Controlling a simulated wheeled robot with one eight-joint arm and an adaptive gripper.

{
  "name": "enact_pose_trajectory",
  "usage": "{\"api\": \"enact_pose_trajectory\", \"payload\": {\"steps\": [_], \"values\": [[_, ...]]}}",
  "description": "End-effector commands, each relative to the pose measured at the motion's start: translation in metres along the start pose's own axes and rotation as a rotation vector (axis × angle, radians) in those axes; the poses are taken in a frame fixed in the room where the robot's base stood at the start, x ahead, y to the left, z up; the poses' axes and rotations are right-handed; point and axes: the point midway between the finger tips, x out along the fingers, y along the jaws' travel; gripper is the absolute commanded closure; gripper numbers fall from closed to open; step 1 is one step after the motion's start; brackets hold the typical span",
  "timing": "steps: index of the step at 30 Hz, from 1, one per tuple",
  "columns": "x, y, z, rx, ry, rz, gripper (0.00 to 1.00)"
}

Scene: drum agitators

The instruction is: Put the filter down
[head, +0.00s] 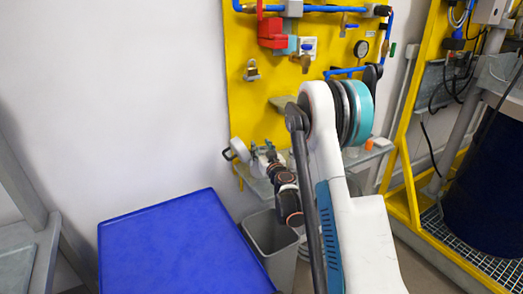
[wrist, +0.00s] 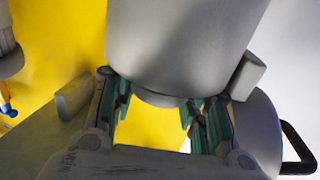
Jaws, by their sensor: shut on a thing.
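In the wrist view a smooth grey cylinder, which I take for the filter (wrist: 180,45), fills the top middle. Its rounded lower end sits between the teal-padded fingers of my gripper (wrist: 165,112). My gripper is shut on it. In the head view my gripper (head: 266,157) is at the shelf below the yellow panel, beside a pale round part (head: 239,148) with a dark loop. The filter is hard to make out there. Whether it touches the shelf cannot be told.
The small grey shelf (head: 258,185) juts from the yellow panel (head: 245,100), which carries blue pipes, a red valve block (head: 271,33) and a gauge. A grey bin (head: 270,240) stands below. A bare blue surface (head: 180,245) lies at front left.

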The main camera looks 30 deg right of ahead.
Motion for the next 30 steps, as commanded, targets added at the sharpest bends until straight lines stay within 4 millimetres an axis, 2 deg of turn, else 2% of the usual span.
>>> {"api": "enact_pose_trajectory", "payload": {"steps": [4, 5, 6, 20, 23, 30], "values": [[0.0, 0.0, 0.004, 0.0, 0.0, 0.0, 1.0], [0.0, 0.0, 0.004, 0.0, 0.0, 0.0, 0.58], [0.0, 0.0, 0.003, 0.0, 0.0, 0.0, 0.49], [-0.002, 0.0, -0.002, 0.0, 0.0, 0.0, 0.49], [-0.016, 0.001, -0.001, 0.0, 0.0, 0.001, 0.49], [-0.068, 0.0, 0.0, 0.0, 0.0, 0.0, 0.49]]}}
